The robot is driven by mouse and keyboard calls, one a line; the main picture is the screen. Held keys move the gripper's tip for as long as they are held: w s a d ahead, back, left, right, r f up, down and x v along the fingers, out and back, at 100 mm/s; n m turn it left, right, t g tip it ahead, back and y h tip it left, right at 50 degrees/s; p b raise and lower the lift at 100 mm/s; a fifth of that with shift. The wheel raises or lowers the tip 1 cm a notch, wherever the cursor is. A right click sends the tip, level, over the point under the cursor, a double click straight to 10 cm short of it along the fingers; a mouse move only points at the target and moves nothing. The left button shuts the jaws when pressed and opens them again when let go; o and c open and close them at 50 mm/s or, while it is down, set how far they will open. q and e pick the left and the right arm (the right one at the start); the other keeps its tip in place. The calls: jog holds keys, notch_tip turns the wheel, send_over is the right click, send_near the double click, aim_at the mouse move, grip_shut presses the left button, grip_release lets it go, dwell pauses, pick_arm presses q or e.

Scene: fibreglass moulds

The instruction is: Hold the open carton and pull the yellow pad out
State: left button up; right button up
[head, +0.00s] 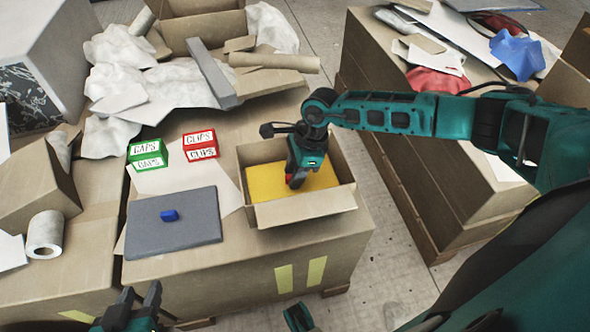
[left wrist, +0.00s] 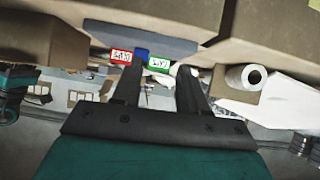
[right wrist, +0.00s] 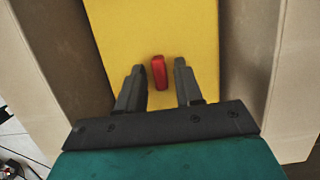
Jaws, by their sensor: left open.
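The open carton (head: 308,207) stands at the right end of the cardboard-topped bench, its flaps folded outward. The yellow pad (head: 268,185) lies flat inside it. My right gripper (head: 296,177) points down into the carton over the pad. In the right wrist view its fingers (right wrist: 160,78) are apart, with a red grip (right wrist: 158,72) of the pad between them and a gap on each side. My left gripper (head: 138,298) is open and empty at the bench's front edge, away from the carton. Its spread fingers also show in the left wrist view (left wrist: 157,78).
A grey bar (head: 212,75) and crumpled white sheets (head: 165,95) lie behind.

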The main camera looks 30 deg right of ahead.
pick_arm(q)
jog(key=shift+a, duration=0.1)
pick_arm(e)
jog(key=c, duration=0.6)
pick_arm(q)
jog(key=shift+s+f, duration=0.15)
jog(key=shift+s, duration=0.1)
jog(key=shift+c, duration=0.4)
pick_arm(e)
grip_shut()
pick_arm(q)
jog(key=m+h, duration=0.6)
jog(key=m, duration=1.8)
send_near(271, 219)
jog(key=w, duration=0.2)
jog(key=shift+g, duration=0.4)
jog(key=shift+s+d+x, duration=0.1)
jog(key=shift+d+x, duration=0.05)
jog(key=shift+x, duration=1.4)
jog(key=shift+s+d+x, duration=0.1)
jog(key=shift+x, duration=1.45)
jog(key=shift+s+d+x, duration=0.15)
jog(key=shift+x, duration=1.4)
